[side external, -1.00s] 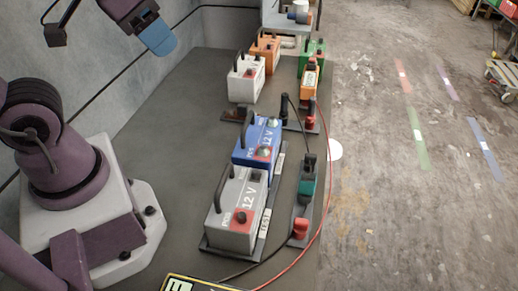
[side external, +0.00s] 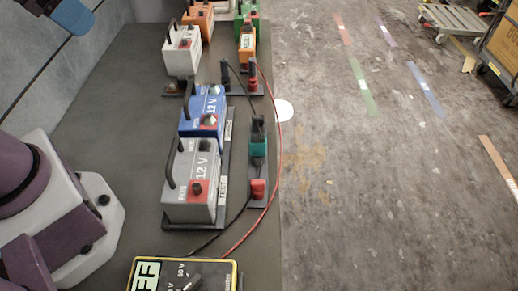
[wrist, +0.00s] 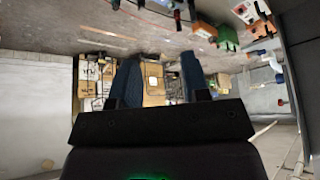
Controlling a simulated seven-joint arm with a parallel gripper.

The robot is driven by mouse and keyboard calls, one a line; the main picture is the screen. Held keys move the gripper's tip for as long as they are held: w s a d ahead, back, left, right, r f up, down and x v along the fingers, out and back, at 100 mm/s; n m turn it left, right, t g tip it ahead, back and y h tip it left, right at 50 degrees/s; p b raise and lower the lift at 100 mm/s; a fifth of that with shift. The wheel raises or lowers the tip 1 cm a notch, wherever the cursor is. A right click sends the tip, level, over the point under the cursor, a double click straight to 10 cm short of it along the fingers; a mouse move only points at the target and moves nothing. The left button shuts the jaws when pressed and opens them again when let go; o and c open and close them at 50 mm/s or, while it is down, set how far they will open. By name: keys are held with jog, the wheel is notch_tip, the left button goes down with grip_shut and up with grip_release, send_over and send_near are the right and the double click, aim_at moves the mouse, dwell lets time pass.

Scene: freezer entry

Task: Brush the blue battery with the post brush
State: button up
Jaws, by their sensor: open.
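The blue battery (side external: 202,112), marked 12 V with a black handle and a red patch on top, stands on the dark bench behind a grey battery (side external: 190,180). I cannot make out the post brush with certainty in either view. My gripper shows only as a blue fingertip (side external: 72,14) at the top left of the side view, well away from the blue battery. In the wrist view my gripper (wrist: 158,80) has its two blue fingers apart with nothing between them.
White (side external: 181,52), orange (side external: 198,20) and green batteries stand farther back, with an orange device (side external: 247,47). Red and black leads run by a teal-and-red holder (side external: 258,160) to a yellow meter (side external: 183,274). The bench left of the batteries is clear.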

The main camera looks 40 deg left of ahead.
jog(key=o, duration=0.5)
jog(key=m+y, duration=0.9)
jog(key=m, duration=1.1)
send_near(258, 141)
jog(key=s+a+r, duration=0.3)
jog(key=a+r, duration=0.3)
jog(key=r, duration=0.1)
jog(key=d+f+m+t, duration=0.1)
jog(key=d+f+m, duration=0.1)
jog(key=d+f+m+t, duration=0.1)
jog(key=d+f+m, duration=0.1)
jog(key=f, duration=0.1)
jog(key=d+f+m+t, duration=0.1)
jog(key=d+f+m, duration=0.2)
jog(key=shift+s+f+t, duration=0.15)
jog(key=shift+s+t, duration=0.05)
jog(key=shift+t, duration=0.2)
jog(key=shift+y, duration=0.3)
jog(key=x, duration=1.2)
jog(key=shift+w+a+f, duration=0.2)
jog(key=shift+w+a, duration=0.05)
jog(key=shift+c, duration=0.3)
